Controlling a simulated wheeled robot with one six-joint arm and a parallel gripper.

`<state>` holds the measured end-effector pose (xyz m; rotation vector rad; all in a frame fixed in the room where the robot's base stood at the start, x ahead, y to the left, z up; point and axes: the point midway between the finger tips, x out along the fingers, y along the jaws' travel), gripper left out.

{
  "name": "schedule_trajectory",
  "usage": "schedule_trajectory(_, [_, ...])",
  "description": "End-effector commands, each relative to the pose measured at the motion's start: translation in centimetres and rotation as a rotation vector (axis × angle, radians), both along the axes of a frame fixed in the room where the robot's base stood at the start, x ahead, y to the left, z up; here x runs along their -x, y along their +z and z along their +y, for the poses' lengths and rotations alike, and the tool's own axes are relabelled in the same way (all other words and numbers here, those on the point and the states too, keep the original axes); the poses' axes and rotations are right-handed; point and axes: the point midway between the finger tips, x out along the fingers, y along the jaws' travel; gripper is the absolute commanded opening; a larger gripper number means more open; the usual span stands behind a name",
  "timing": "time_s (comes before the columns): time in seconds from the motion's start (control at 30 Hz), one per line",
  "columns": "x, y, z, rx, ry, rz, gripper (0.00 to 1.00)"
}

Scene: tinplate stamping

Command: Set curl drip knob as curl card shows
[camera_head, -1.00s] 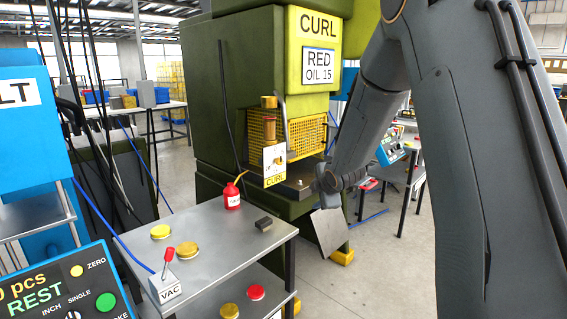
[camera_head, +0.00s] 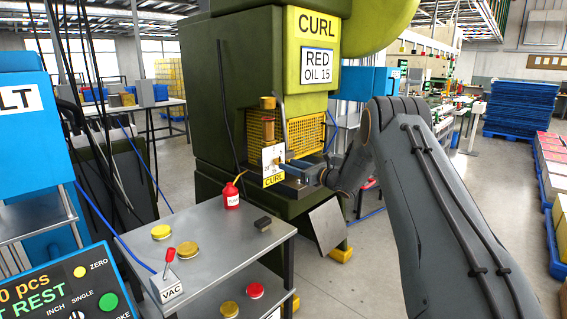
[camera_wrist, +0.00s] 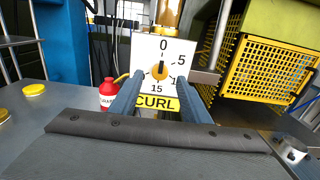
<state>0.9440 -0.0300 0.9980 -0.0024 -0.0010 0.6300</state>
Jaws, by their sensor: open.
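The curl drip knob (camera_wrist: 160,70) is a small orange knob on a white dial plate (camera_wrist: 150,48) with a yellow CURL label. The dial reads 0 at top, 5 at right and 15 at bottom; a dark mark on the knob appears to point up towards 0. The dial plate also shows in the head view (camera_head: 270,153), below a brass cylinder. The curl card (camera_head: 319,67) on the green press reads RED OIL 15. My gripper (camera_wrist: 161,82) is open, its two blue-grey fingers either side of the knob's lower area. Whether they touch is unclear.
A yellow mesh guard (camera_wrist: 270,68) and a metal rod (camera_wrist: 222,45) stand right of the dial.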

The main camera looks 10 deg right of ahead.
Motion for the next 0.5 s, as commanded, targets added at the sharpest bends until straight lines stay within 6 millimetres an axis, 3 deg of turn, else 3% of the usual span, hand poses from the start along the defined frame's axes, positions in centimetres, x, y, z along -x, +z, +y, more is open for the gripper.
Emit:
schedule_trajectory(0.2, [-2.5, 0.0, 1.9, 0.0, 0.0, 0.001, 0.43])
schedule_trajectory(0.5, [-3.5, 0.0, 2.6, 0.0, -0.001, 0.003, 0.43])
